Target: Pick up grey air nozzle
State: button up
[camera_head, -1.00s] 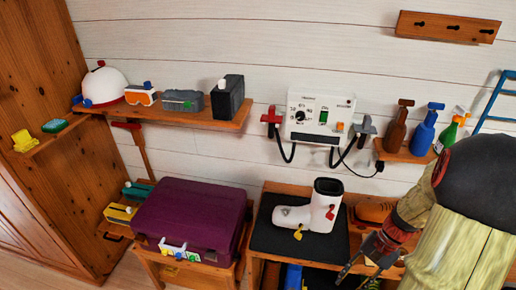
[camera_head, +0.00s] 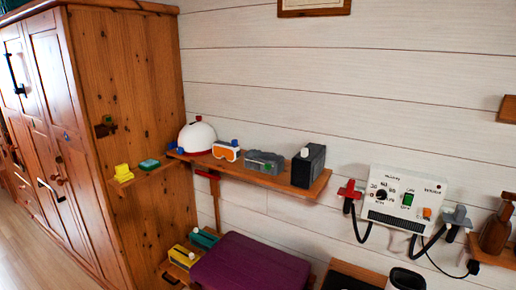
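The grey air nozzle (camera_head: 457,216) is at the right side of a white control box (camera_head: 403,203) on the wall. A black hose runs down from it. A red nozzle (camera_head: 350,190) with its own black hose is at the left side of the box. The box has a black dial, a green switch and a small orange part. My gripper is out of view, so its state and its distance from the grey nozzle do not show.
A wooden shelf (camera_head: 318,183) left of the box holds a white-red helmet, orange goggles, a grey case and a black box. A purple case (camera_head: 250,265) stands below. A brown bottle (camera_head: 495,232) is right of the nozzle. A tall wooden cabinet (camera_head: 128,85) fills the left.

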aim_at(457, 220)
jog(key=z, duration=1.25)
